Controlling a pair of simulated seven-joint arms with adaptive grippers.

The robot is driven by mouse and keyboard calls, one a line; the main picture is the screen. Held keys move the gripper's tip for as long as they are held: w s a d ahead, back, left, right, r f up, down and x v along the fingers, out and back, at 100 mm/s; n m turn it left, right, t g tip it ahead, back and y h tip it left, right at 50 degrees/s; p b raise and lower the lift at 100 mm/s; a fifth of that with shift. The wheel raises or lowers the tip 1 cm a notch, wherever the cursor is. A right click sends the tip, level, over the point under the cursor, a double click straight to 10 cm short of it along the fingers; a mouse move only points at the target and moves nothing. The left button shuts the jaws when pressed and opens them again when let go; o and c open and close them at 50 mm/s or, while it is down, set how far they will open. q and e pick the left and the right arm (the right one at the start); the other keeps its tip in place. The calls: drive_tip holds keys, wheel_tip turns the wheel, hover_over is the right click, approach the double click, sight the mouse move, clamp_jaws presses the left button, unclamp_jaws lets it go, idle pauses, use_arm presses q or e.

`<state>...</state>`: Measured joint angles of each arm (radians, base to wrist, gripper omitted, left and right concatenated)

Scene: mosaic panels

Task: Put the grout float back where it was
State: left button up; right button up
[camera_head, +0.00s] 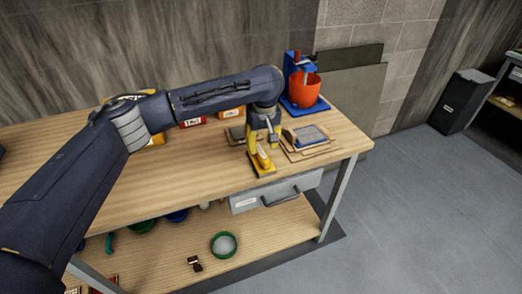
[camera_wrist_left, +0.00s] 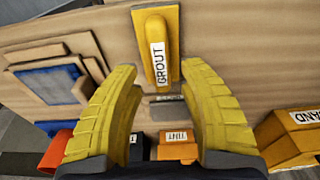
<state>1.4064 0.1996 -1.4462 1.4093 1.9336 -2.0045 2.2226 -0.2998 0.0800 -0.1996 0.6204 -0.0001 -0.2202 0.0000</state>
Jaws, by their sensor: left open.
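The yellow grout float (camera_head: 263,163), labelled GROUT, lies on the wooden workbench (camera_head: 190,170) near its front edge. In the left wrist view the float (camera_wrist_left: 159,50) lies straight ahead of the fingers, its handle facing me. My left gripper (camera_head: 264,138) is open and empty, with its yellow fingers (camera_wrist_left: 158,72) spread to either side of the float's handle line. I cannot tell whether they touch the float. My right gripper is in neither view.
A wood-framed blue panel (camera_head: 309,136) lies right of the float. An orange bucket (camera_head: 304,91) sits in a blue stand behind. A grey labelled tool (camera_wrist_left: 168,99), a TINT box (camera_wrist_left: 177,137) and a SAND box (camera_wrist_left: 303,118) are close by. A drawer (camera_head: 272,194) hangs below the top.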

sight(263, 154)
use_arm(q)
wheel_tip(263, 154, up, 8)
drive_tip(key=s, duration=0.1)
drive_tip(key=shift+d, duration=0.2)
